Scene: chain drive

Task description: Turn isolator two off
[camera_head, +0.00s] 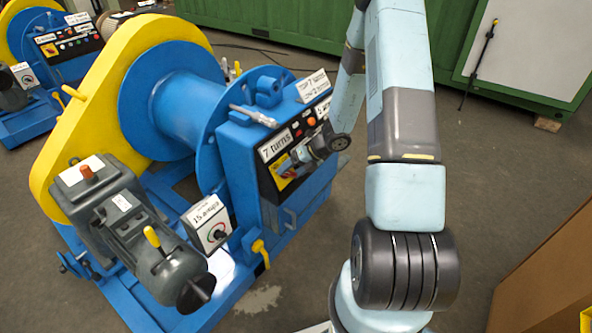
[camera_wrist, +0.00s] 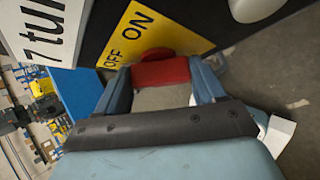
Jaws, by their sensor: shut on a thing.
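A red isolator handle (camera_wrist: 163,70) sits on a yellow plate (camera_wrist: 150,35) marked OFF and ON in the wrist view. My gripper (camera_wrist: 162,76) has a finger on either side of the handle and is shut on it. In the head view my gripper (camera_head: 299,157) is at the lower part of the black control panel (camera_head: 264,181) of the near blue winch. The gripper hides the handle there, and part of the yellow plate (camera_head: 284,168) shows. I cannot read a number for this isolator.
A "7 turns" label (camera_head: 275,145) is beside the gripper. The near winch has a blue drum (camera_head: 187,112), a yellow guard (camera_head: 110,85) and a grey motor (camera_head: 135,222) with a "15 amps" box (camera_head: 207,222). A second winch (camera_head: 55,60) stands back left. A cardboard-coloured box (camera_head: 545,275) is at right.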

